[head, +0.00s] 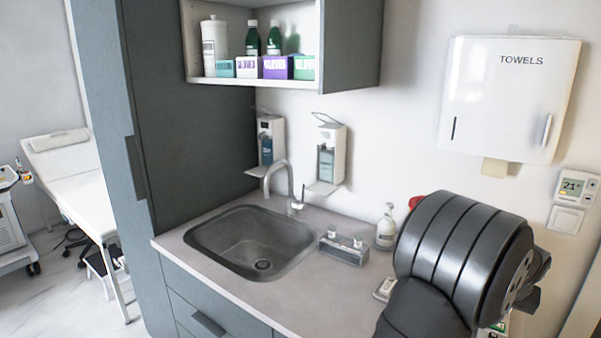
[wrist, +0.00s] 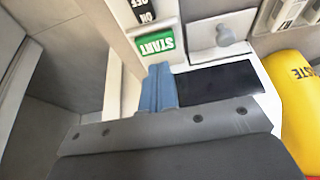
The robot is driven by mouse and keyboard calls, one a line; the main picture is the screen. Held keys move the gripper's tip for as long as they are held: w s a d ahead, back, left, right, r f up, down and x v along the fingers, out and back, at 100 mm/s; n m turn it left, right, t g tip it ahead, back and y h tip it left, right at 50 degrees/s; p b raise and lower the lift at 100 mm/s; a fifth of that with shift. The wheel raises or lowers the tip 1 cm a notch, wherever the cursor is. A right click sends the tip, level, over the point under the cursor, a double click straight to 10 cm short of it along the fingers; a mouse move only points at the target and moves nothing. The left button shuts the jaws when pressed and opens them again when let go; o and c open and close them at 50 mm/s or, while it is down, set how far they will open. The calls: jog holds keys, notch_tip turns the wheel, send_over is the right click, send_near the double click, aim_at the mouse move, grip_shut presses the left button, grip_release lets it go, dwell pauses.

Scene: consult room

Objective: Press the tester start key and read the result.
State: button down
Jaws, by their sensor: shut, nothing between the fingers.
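In the wrist view the tester (wrist: 181,43) is a white device. Its green START key (wrist: 155,44) shows upside down near the top. A black ON/OFF key (wrist: 143,10) lies above it in the picture. The tester's dark screen (wrist: 218,82) shows no readable result. My gripper (wrist: 159,76) is shut and empty, its blue fingertips together just below the START key in the picture. I cannot tell whether they touch the tester. In the head view my arm hides the gripper and most of that end of the counter.
A yellow waste container (wrist: 291,85) stands right of the tester in the wrist view. In the head view the counter (head: 190,262) holds a sink (head: 225,240), a metal caddy (head: 343,250) and a pump bottle (head: 386,229). A towel dispenser (head: 507,95) hangs on the wall.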

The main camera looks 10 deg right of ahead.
jog(key=shift+r, duration=2.15)
notch_tip(320, 180, down, 7)
jog(key=shift+r, duration=0.15)
jog(key=shift+r+g+y, duration=1.6)
jog(key=shift+r, duration=6.95)
notch_tip(320, 180, down, 8)
jog(key=shift+r, duration=0.15)
jog(key=shift+w+d, duration=0.1)
